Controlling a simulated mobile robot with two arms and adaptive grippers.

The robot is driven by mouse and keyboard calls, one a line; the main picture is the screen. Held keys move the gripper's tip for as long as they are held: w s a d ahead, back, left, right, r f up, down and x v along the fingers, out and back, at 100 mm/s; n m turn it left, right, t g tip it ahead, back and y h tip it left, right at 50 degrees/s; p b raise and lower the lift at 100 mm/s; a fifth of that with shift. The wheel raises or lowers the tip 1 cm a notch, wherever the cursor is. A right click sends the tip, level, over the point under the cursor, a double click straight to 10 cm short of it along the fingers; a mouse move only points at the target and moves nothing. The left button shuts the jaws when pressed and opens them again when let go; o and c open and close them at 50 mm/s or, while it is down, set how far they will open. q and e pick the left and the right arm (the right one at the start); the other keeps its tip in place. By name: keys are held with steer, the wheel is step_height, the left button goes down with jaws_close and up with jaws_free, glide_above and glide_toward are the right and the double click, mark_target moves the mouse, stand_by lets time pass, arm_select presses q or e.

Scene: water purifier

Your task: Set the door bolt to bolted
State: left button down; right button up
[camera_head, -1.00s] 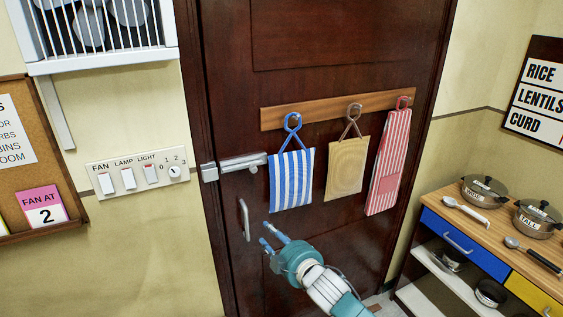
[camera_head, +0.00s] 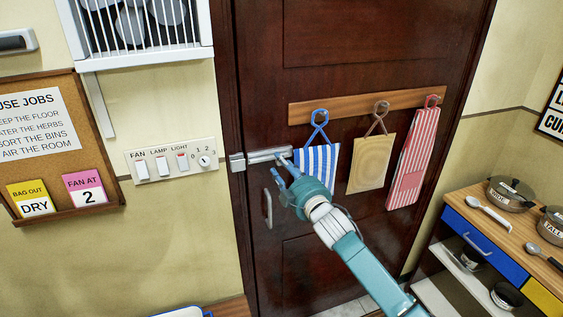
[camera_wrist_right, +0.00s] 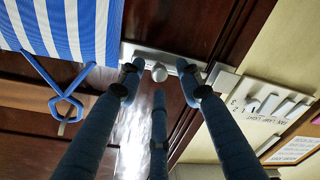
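The metal door bolt (camera_head: 268,155) is mounted on the dark door near its left edge, beside its catch (camera_head: 237,162) on the frame. In the right wrist view the bolt's round knob (camera_wrist_right: 160,73) shows. I cannot tell whether the bar reaches into the catch. My right gripper (camera_head: 281,172) is at the bolt, just below its right part. In the wrist view its fingers (camera_wrist_right: 159,70) are spread, with fingertips on either side of the knob and a third finger below it in the picture. Contact with the knob is unclear. My left gripper is not in view.
A blue-striped cloth (camera_head: 317,168) hangs close to the right of the gripper, with a tan cloth (camera_head: 371,164) and a red-striped one (camera_head: 412,160) farther right. The door handle (camera_head: 267,208) is below the bolt. A switch panel (camera_head: 173,161) is on the left wall.

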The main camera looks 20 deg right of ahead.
mark_target(260, 160)
steer(key=shift+w, duration=0.55)
jaws_close()
steer(key=shift+s+a+b, duration=0.1)
steer(key=shift+a+b, duration=0.2)
steer(key=shift+a, duration=2)
steer(key=shift+d, duration=0.1)
steer(key=shift+c, duration=0.9)
jaws_free()
steer(key=shift+o, duration=0.9)
steer(key=shift+a, duration=0.3)
